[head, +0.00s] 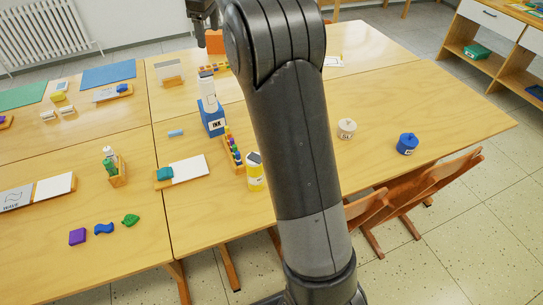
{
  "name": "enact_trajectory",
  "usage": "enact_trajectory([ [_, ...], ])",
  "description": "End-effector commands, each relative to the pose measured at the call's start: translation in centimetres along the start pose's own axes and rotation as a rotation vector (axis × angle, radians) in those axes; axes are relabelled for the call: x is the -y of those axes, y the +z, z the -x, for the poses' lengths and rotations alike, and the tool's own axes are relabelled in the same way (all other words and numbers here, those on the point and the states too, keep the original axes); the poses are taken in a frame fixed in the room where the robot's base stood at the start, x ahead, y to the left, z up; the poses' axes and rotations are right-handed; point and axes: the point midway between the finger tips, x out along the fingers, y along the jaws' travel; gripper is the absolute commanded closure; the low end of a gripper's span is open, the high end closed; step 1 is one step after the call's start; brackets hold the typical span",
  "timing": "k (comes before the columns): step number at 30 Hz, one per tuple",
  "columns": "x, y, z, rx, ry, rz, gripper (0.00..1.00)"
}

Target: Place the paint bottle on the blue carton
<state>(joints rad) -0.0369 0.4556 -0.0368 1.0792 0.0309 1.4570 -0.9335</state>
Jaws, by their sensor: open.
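A blue carton (213,125) with a white label reading INK stands on the wooden table, left of my arm. A white bottle (208,88) with a grey top is upright at the carton's upper side and appears to stand on it; its base contact is too small to make out. A yellow bottle (255,178) with a white label and dark top stands on the table close to my arm. Which bottle holds paint I cannot tell for sure. My gripper (204,23) is at the top edge, partly cut off, open and apart from the white bottle, above it in the picture.
A rack of small coloured jars (233,150) stands between carton and yellow bottle. White (346,128) and blue (407,143) pots stand right. Chairs (430,185) line the front edge. The table's right part is mostly clear.

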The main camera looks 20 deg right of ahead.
Motion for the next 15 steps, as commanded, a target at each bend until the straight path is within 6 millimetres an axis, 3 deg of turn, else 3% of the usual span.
enact_trajectory([
  [7,4.0,3.4,3.2,-0.035,0.038,-0.138,0.3],
  [15,8.8,7.4,5.2,-0.076,0.072,-0.286,0.3],
])
